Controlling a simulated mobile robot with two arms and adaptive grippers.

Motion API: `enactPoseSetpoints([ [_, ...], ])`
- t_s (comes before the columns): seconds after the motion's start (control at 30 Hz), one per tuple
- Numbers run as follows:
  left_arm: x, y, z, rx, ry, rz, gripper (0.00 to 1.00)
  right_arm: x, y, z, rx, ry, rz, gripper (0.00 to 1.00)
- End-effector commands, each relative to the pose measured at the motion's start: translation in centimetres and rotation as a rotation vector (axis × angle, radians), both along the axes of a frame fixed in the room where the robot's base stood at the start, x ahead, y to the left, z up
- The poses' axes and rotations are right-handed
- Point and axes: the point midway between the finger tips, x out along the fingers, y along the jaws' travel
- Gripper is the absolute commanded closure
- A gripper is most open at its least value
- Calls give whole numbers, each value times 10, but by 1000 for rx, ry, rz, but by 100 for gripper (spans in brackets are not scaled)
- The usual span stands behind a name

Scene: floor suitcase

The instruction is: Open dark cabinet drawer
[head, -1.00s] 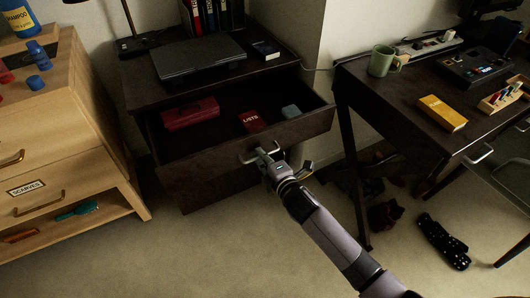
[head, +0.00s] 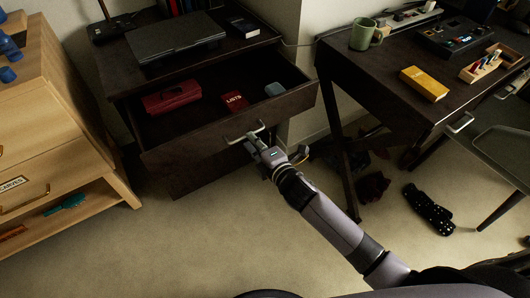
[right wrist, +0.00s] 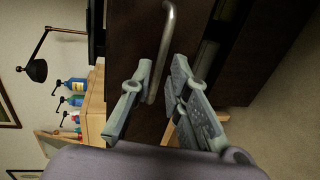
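The dark cabinet (head: 128,70) stands at the back, left of the desk. Its upper drawer (head: 215,141) is pulled well out. Inside lie a red case (head: 172,97), a red book marked LISTS (head: 234,101) and a small grey-blue item (head: 274,89). The drawer's metal handle (head: 243,134) is on its front. My right gripper (head: 254,141) is at the right part of this handle. In the right wrist view the fingers (right wrist: 157,90) are apart, with the handle (right wrist: 167,45) running toward the gap between them. Contact is unclear. My left gripper is not in view.
A light wooden dresser (head: 60,110) stands at the left. A dark desk (head: 385,80) with a green mug (head: 363,35) and yellow box (head: 424,83) is at the right. Carpet in front is clear.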

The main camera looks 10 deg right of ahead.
Motion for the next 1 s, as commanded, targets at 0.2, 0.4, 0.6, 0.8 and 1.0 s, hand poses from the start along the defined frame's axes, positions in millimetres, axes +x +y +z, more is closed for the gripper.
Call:
enactPoseSetpoints([
  [0.2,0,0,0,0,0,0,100,-45,-17,8,-1,3,-1,84],
  [0.4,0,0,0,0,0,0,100,-69,-25,14,-1,1,-1,84],
  [0.6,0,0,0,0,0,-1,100,-75,-28,16,-1,0,-1,84],
  [0.8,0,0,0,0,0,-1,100,-75,-28,16,-1,0,-1,84],
  [1.0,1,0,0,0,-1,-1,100,-75,-28,16,-1,1,-1,84],
])
